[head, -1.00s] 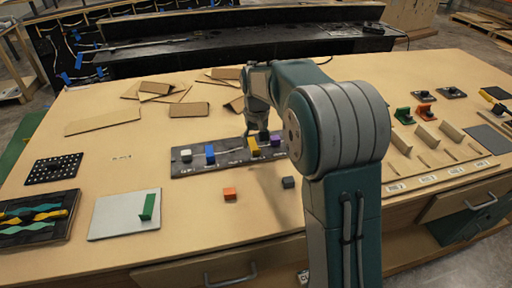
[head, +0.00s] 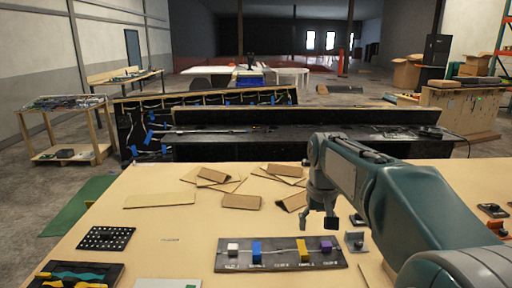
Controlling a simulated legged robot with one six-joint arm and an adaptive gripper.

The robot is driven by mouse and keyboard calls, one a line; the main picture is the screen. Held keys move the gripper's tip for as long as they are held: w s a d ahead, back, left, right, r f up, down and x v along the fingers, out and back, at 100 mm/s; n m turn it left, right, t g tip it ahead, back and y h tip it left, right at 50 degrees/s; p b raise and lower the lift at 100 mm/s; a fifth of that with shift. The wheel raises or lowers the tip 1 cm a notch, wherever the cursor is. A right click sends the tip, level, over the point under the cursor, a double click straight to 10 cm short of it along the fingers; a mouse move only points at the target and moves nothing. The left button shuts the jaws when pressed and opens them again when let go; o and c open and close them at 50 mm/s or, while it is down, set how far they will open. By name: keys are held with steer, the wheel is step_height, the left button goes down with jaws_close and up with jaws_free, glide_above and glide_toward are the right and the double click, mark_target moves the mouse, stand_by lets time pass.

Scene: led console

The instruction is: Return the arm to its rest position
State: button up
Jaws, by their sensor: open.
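My gripper (head: 321,214) hangs above the table beyond the dark console board, with its fingers apart and nothing between them. My arm reaches in from the lower right. The dark console board (head: 285,264) lies flat near the bottom middle. It carries a white block (head: 233,249), a blue block (head: 257,252), a yellow block (head: 303,250) and a purple block (head: 326,247) in a row. The gripper is apart from all of these blocks.
Flat brown cardboard pieces (head: 241,202) lie left of the gripper. A small grey bracket (head: 354,241) stands right of the board. A dotted black plate (head: 106,238) and a tray with wavy coloured strips (head: 75,274) are at left. A black bench (head: 230,147) stands behind.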

steer(key=s+f+t, duration=0.3)
steer(key=s+t, duration=0.1)
steer(key=s, duration=2)
steer(key=shift+s+f, duration=0.15)
steer(key=shift+f, duration=0.05)
stand_by(0.5)
